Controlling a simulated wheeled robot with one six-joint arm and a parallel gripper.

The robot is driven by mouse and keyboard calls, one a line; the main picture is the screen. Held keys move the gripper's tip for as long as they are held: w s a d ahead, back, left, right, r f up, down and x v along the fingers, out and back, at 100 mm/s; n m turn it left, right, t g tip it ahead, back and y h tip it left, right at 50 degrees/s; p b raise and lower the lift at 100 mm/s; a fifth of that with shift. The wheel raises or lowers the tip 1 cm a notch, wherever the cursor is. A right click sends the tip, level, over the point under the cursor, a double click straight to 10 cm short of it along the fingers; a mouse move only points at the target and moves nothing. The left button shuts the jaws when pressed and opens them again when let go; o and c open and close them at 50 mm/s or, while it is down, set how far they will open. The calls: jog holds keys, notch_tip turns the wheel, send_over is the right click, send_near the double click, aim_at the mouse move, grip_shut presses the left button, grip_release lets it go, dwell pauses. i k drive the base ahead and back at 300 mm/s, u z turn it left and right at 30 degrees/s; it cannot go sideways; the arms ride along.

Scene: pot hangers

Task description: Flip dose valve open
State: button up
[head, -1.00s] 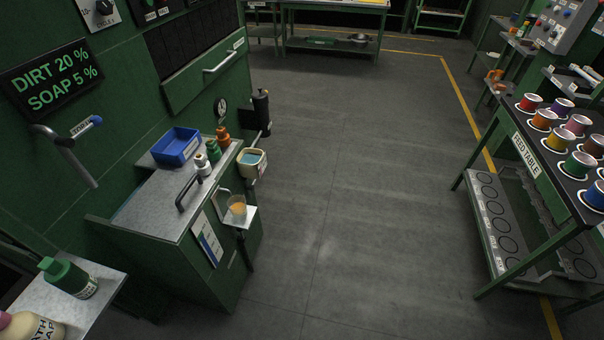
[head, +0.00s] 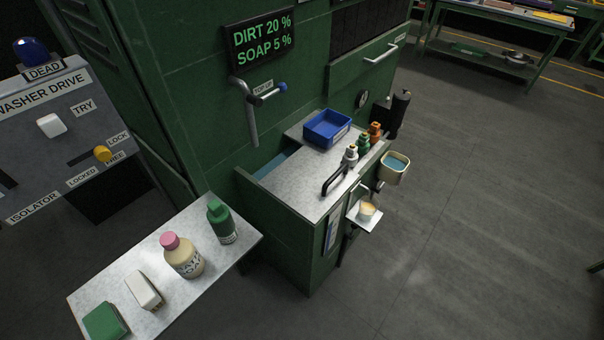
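No part in view carries a readable dose valve label. A pipe with a blue-tipped lever (head: 283,88), labelled TOP UP, stands out from the green wall above the metal-topped cabinet (head: 297,184). On the cabinet's right front, a small white bent piece (head: 360,188) sits above a cup with tan contents (head: 366,211) on a small white shelf (head: 352,215). A short dark fitting (head: 378,187) is beside it. Whether either piece is the dose valve, I cannot tell. My gripper is not in view.
A side table (head: 213,254) at the front left holds a green bottle (head: 222,224), a pink-capped bottle (head: 182,256) and blocks. A blue bin (head: 326,128) and small bottles sit on the cabinet. A cream bucket (head: 395,168) hangs at its right. The floor (head: 470,230) right of it is clear.

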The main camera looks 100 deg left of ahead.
aim_at(378, 190)
jog(key=u, duration=1.45)
jog(key=i, duration=3.1)
jog(key=u, duration=2.7)
